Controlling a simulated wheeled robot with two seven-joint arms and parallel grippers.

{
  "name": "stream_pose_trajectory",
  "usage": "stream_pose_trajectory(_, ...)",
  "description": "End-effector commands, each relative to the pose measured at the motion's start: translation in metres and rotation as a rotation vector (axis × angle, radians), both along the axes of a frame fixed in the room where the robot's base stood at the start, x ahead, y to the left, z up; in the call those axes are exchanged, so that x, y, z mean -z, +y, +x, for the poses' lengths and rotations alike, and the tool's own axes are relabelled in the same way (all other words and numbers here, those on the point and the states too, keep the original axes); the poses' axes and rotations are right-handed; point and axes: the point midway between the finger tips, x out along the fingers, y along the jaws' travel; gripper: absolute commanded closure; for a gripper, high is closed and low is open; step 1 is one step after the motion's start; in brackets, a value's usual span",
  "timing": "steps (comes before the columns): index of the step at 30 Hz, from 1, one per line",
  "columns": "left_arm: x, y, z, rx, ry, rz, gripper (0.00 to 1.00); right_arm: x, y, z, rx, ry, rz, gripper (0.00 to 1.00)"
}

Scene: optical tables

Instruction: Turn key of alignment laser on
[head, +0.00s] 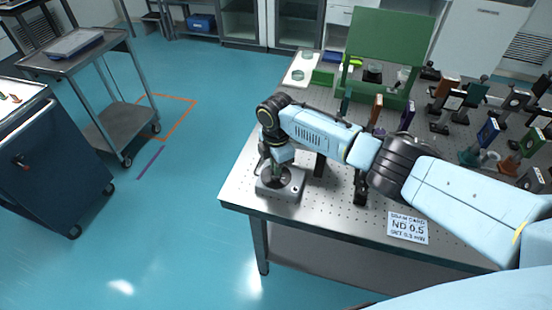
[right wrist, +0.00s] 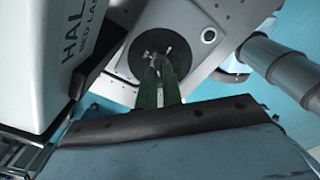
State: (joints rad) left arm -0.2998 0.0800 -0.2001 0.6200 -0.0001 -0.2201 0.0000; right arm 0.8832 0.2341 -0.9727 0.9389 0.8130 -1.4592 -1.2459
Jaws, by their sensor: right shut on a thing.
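A grey key-switch box (head: 292,190) with a round black plate sits at the near left corner of the optical table (head: 238,190). My right gripper (head: 278,172) reaches down onto the plate from above. In the right wrist view the black plate (right wrist: 181,52) shows, and my right gripper's fingertips (right wrist: 156,64) are shut on a small metallic key (right wrist: 148,54) at its middle. The fingers hide most of the key, so I cannot tell its angle. A pale housing (right wrist: 40,50) with partly visible red-laser lettering stands close beside the gripper. My left gripper is not in view.
A white card marked ND 0.5 (head: 407,228) lies near the table's front edge. Several optic mounts (head: 488,132) crowd the right side. A green panel (head: 385,40) stands at the back. A blue cabinet (head: 50,160) and a trolley (head: 120,125) stand left across open floor.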

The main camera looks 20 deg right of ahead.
Motion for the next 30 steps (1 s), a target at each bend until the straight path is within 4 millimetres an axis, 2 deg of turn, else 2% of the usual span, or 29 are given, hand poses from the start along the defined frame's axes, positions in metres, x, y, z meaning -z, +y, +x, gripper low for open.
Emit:
stream_pose_trajectory(3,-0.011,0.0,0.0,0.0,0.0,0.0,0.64,-0.002,0.0,-0.001,0.111,0.003,0.001,1.0)
stream_pose_trajectory(18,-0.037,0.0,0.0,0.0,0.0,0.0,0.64,-0.002,0.0,0.0,0.564,0.002,-0.001,1.0)
stream_pose_trajectory(30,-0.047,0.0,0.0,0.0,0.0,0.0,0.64,-0.001,0.0,0.0,0.779,0.002,-0.002,1.0)
